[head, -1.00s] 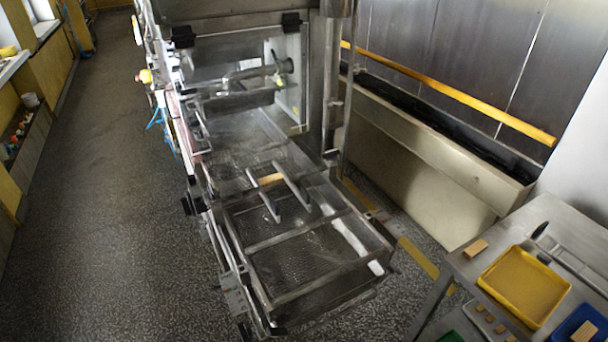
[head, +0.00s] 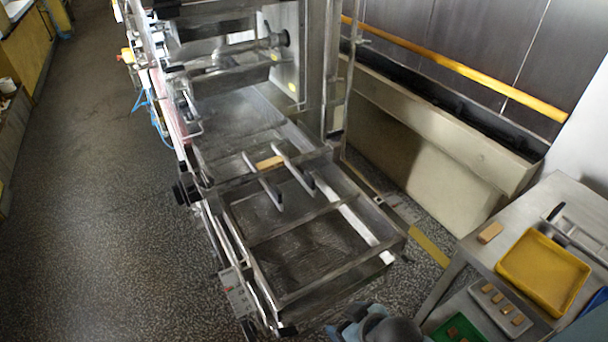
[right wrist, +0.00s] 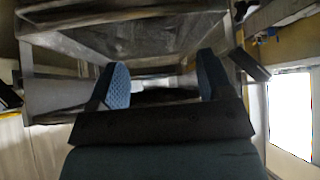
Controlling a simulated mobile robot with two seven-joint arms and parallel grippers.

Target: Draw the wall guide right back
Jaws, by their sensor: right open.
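Two narrow metal guides with dark ends lie across the mesh belt of the machine in the head view. The wall guide (head: 292,166) is the right one, nearer the wall. The other guide (head: 262,181) lies to its left. A tan bar (head: 270,162) lies between them near their far ends. My right gripper (head: 345,325) is at the bottom of the head view, in front of the belt frame and well apart from the guides. In the right wrist view its two blue-padded fingers (right wrist: 162,82) stand apart with nothing between them. My left gripper is not in view.
A long steel trough (head: 440,140) runs along the wall. The floor at left is clear.

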